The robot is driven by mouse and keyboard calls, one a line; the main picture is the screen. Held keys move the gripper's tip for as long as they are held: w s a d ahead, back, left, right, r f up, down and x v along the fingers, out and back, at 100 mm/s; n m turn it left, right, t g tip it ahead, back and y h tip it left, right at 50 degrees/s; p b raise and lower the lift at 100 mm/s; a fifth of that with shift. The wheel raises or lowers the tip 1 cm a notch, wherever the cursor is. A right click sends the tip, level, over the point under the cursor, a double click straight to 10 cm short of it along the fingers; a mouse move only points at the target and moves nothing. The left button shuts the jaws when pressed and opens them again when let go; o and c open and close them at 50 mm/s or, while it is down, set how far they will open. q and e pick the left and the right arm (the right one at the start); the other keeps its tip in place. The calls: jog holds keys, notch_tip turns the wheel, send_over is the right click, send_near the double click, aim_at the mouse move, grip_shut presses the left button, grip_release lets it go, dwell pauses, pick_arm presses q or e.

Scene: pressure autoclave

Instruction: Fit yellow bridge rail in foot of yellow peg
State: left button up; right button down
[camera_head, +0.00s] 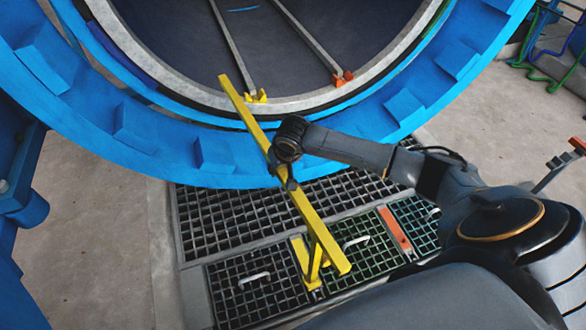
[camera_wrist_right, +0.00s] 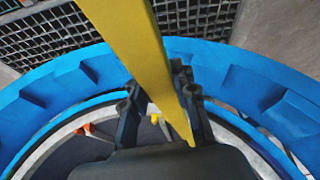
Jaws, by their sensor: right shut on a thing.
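The yellow bridge rail (camera_head: 311,222) is a long bar. It slants from the autoclave's mouth down over the floor grating, with a leg under its near end. My right gripper (camera_head: 288,181) is shut on it near its middle, and the rail also runs between the fingers in the right wrist view (camera_wrist_right: 135,45). The foot of the yellow peg (camera_head: 256,97) is a small yellow piece at the left inner rail's end, on the autoclave's lower rim. The rail's far end appears left of and above it; I cannot tell whether they touch. My left gripper is out of view.
The blue autoclave ring (camera_head: 145,130) with protruding blocks curves below the far part of the rail. An orange foot (camera_head: 342,78) ends the right inner rail. Gratings with handles (camera_head: 254,279) and an orange strip (camera_head: 395,232) lie in the floor below.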

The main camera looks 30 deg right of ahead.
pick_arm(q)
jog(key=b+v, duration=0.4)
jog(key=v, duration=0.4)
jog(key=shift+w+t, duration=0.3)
pick_arm(e)
jog(key=w+d+f+m, duration=0.1)
jog(key=w+d+f, duration=0.3)
jog(key=d, duration=0.3)
jog(key=shift+w+d+f+m+h, duration=0.15)
jog(key=shift+w+d+m+h, duration=0.1)
jog(key=shift+m+h, duration=0.05)
pick_arm(q)
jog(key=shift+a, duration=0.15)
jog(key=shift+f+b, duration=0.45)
jog(key=shift+b, duration=0.05)
pick_arm(e)
jog(key=shift+f, duration=2.75)
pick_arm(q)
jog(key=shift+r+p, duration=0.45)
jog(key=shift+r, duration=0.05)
